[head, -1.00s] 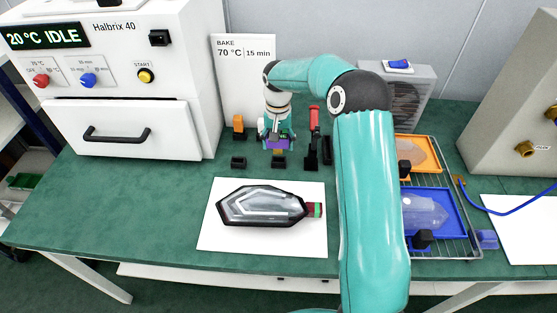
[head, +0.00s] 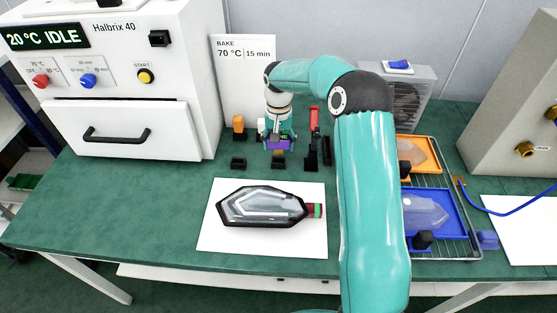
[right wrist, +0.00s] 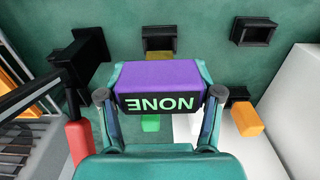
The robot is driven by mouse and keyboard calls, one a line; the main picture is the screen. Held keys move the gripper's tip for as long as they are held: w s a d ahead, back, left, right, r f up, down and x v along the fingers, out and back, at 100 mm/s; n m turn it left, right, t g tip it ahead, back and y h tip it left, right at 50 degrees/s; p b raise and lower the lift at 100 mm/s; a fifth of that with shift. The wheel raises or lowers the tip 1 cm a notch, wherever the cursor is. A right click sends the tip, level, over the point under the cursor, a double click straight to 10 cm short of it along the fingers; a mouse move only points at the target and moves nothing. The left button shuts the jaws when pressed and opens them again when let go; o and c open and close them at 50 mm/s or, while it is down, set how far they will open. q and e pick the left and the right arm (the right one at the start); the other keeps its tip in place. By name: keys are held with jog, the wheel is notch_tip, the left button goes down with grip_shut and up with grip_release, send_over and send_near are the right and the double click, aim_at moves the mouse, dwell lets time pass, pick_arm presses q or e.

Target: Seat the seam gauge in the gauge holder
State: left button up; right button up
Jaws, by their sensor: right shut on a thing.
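The seam gauge appears to be the purple block (head: 279,145) with a black face reading "NONE"; it also shows in the right wrist view (right wrist: 158,75). My right gripper (head: 278,138) is shut on it, a finger on each side. A green piece and a yellow piece show at the block's edges in the right wrist view. A small black holder (head: 278,163), likely the gauge holder, stands just in front of and below the block. It also shows in the right wrist view (right wrist: 158,33). Whether gauge and holder touch, I cannot tell. My left gripper is not in view.
A similar black holder (head: 239,163) is left of it; a red-handled tool (head: 314,120) in a black stand is right. An orange block (head: 238,122) stands behind. A dark lamp (head: 262,206) lies on a white sheet (head: 222,240) in front. A wire rack with trays (head: 460,235) is at right.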

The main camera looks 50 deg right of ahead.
aim_at(279, 154)
jog(key=shift+f, duration=0.2)
jog(key=shift+f+b, duration=1)
jog(key=shift+f, duration=0.3)
jog(key=shift+f, duration=0.15)
jog(key=shift+f+b, duration=0.75)
jog(key=shift+f, duration=0.15)
jog(key=o, duration=1.5)
jog(key=shift+r, duration=0.1)
